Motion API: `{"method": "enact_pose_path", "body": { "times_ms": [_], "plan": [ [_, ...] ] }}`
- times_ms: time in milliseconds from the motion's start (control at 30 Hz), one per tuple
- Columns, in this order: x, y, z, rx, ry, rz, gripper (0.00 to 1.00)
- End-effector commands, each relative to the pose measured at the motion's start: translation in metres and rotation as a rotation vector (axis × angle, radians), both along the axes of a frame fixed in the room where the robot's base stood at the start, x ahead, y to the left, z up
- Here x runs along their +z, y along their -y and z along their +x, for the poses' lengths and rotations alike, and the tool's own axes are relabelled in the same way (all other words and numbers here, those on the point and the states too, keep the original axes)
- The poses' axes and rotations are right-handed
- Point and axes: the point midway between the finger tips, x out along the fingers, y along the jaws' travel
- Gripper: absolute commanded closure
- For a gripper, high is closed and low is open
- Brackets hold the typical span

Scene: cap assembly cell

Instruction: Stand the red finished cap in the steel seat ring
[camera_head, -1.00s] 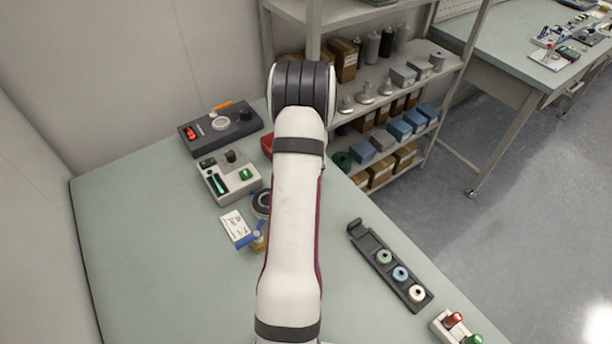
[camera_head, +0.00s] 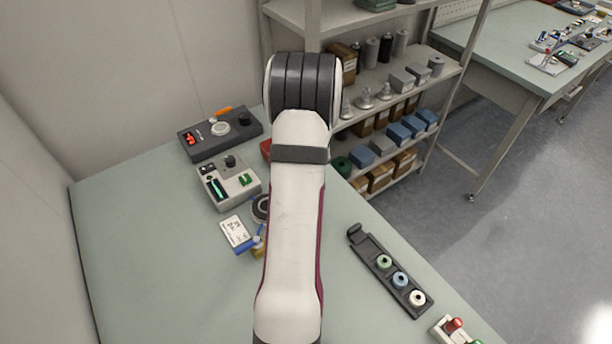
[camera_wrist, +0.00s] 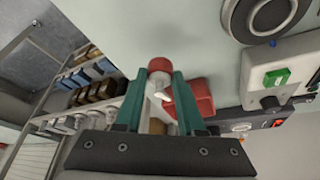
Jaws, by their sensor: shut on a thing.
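The red finished cap (camera_wrist: 160,65), red on top with a white lower part, is between the green fingers of my gripper (camera_wrist: 158,82) in the wrist view. The fingers are shut on it, and it looks held clear of the table. A round grey ring with a dark inner band (camera_wrist: 268,14), likely the steel seat ring, lies at the upper right of the wrist view, apart from the cap. In the head view that ring (camera_head: 260,208) is partly hidden behind my arm. My gripper and the cap are hidden in the head view.
A grey device with a green button (camera_head: 230,183), a dark tray (camera_head: 222,136) and a red bin (camera_head: 265,148) stand behind the ring. A card with a blue clip (camera_head: 236,233) is near it. A black rack with three ringed pieces (camera_head: 392,272) lies right. The table's left part is bare.

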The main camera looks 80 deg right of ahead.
Motion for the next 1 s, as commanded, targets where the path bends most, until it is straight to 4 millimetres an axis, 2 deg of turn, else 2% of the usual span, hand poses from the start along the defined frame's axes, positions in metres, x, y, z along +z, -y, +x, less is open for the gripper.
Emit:
{"method": "enact_pose_path", "body": {
  "times_ms": [333, 467, 533, 667, 900, 1000],
  "plan": [
    [0.048, -0.033, -0.076, -0.006, 0.0, 0.0, 0.84],
    [0.059, -0.04, -0.092, -0.002, 0.0, 0.001, 0.84],
    [0.061, -0.042, -0.09, 0.01, 0.0, 0.001, 0.84],
    [0.063, -0.048, -0.055, 0.077, 0.0, 0.003, 0.84],
    [0.062, -0.077, 0.045, 0.262, -0.001, 0.003, 0.84],
    [0.061, -0.09, 0.074, 0.319, 0.0, 0.003, 0.84]
  ]
}}
